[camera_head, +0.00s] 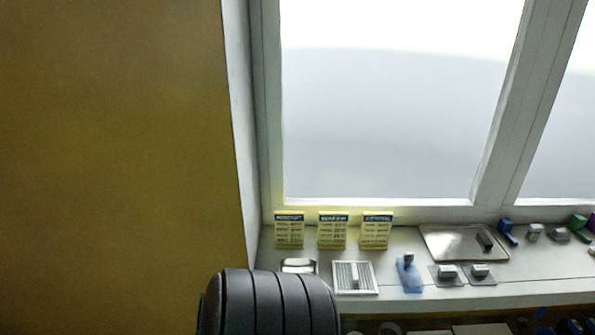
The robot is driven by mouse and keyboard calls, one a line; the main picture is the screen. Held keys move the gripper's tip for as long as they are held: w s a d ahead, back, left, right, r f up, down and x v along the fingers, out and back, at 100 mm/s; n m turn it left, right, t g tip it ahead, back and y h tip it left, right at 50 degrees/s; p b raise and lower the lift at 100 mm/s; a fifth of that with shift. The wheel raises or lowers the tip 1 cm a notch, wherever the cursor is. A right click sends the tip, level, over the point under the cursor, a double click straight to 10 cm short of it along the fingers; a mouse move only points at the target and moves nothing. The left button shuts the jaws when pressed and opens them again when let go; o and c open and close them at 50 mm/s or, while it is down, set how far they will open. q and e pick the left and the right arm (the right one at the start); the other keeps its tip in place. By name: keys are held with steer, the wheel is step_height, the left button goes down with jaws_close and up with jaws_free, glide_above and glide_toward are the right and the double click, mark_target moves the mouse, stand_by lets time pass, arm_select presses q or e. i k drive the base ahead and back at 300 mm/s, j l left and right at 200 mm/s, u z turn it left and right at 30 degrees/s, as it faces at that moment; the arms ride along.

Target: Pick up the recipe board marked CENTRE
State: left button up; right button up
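Three yellow recipe boards with dark blue header strips stand in a row on the window ledge, against the foot of the window frame. They are the left board (289,231), the middle board (333,231) and the right board (376,231), with small gaps between them. The header lettering is too small and blurred for me to tell which one is marked CENTRE. A dark ridged rounded part, which looks like one of my arm links, rises at the bottom, below and left of the boards. Neither gripper is in view.
In front of the boards lie a small metal container (299,266) and a ribbed white grille (341,283). To the right are a blue item (409,277), a metal tray (448,251) and several small blocks. A yellow-brown wall (120,150) fills the left.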

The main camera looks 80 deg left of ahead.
mark_target(376, 226)
steer(key=u, duration=2.25)
